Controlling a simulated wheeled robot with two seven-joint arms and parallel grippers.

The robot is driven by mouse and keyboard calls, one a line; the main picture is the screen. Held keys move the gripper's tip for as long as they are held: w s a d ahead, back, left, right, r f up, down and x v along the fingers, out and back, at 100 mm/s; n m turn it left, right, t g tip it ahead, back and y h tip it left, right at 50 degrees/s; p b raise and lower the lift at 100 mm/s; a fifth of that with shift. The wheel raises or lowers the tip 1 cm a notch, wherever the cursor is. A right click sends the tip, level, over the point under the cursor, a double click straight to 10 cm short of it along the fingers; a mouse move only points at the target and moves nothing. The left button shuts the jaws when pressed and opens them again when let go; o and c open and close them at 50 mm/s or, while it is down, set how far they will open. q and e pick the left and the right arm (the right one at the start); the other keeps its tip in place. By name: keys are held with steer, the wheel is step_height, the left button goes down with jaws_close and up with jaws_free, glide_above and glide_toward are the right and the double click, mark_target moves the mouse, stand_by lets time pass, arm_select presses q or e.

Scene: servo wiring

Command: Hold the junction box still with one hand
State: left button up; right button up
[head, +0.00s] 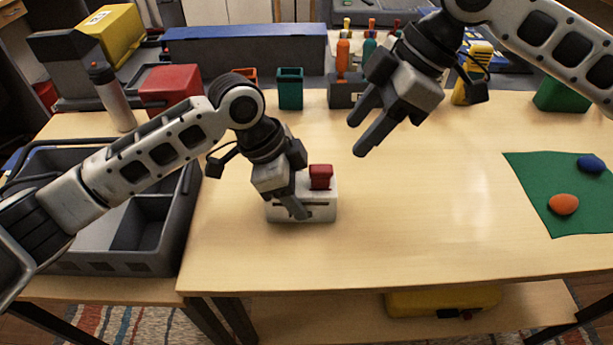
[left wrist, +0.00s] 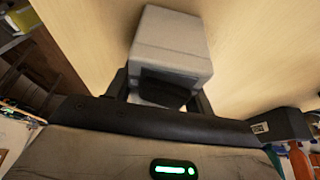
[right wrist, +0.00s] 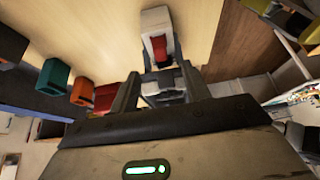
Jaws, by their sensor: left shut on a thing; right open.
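The junction box (head: 322,211), a small white box, sits on the table in the head view, with a red block-like part (head: 320,178) at its top. My left gripper (head: 298,203) is shut on the box from its left side. In the left wrist view the pale box (left wrist: 172,40) lies between the fingers, with a dark part at its near side. My right gripper (head: 362,130) is open and empty, above the table to the upper right of the box. The right wrist view shows the box (right wrist: 155,20) and red part (right wrist: 160,48) beyond its fingers.
A grey divided bin (head: 140,258) stands at the left. A green mat (head: 535,190) with an orange lump (head: 563,204) and a blue lump (head: 591,163) lies at the right. Cups and tools line the back edge. The table right of the box is clear.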

mark_target(331, 167)
steer(key=shift+h, duration=0.6)
steer(key=x, duration=0.9)
steer(key=shift+a+f, duration=0.2)
steer(key=shift+a, duration=0.3)
jaws_close()
